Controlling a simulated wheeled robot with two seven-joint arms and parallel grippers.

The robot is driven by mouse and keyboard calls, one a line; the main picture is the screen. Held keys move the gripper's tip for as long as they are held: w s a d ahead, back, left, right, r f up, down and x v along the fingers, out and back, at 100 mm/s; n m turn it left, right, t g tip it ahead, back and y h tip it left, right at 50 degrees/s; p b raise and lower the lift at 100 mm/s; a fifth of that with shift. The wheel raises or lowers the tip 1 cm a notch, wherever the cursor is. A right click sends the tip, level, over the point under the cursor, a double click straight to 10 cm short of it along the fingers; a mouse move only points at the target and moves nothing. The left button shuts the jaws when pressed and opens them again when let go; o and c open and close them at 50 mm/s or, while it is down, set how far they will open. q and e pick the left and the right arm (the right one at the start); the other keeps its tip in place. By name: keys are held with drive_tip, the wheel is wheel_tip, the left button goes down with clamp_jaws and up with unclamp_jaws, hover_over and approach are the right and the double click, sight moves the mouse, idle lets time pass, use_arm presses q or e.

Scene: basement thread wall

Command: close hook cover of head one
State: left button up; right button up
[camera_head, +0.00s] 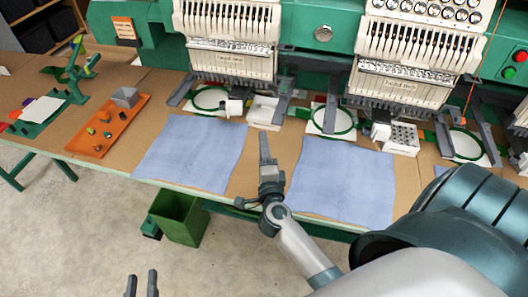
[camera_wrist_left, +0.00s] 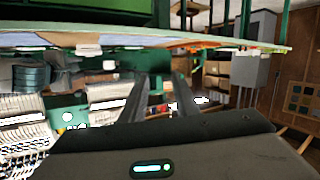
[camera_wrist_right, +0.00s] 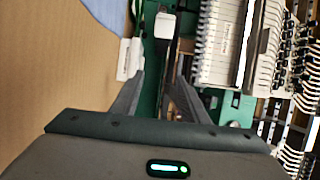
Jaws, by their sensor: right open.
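The left embroidery head (camera_head: 232,65) and a second head (camera_head: 412,85) hang over the table; their labels are too small to read. Below the left head are a green hoop (camera_head: 210,98), a small white block (camera_head: 234,107) and a white box (camera_head: 263,112). I cannot tell which part is the hook cover or how it stands. My right gripper (camera_head: 265,148) is just in front of the white box, apart from it. Its open, empty fingers (camera_wrist_right: 152,95) point at the green machine bed in the right wrist view. My left gripper (camera_head: 141,284) is open and empty, low before the table.
Blue cloths (camera_head: 190,150) (camera_head: 342,178) lie on the table. An orange tray (camera_head: 108,125) with small parts is at the left. A green bin (camera_head: 178,218) stands below the table edge. Grey arms flank the hoops.

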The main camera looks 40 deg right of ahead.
use_arm(q)
drive_tip(key=shift+f, duration=0.15)
use_arm(e)
drive_tip(key=shift+s+a, duration=0.35)
drive_tip(key=shift+s, duration=0.3)
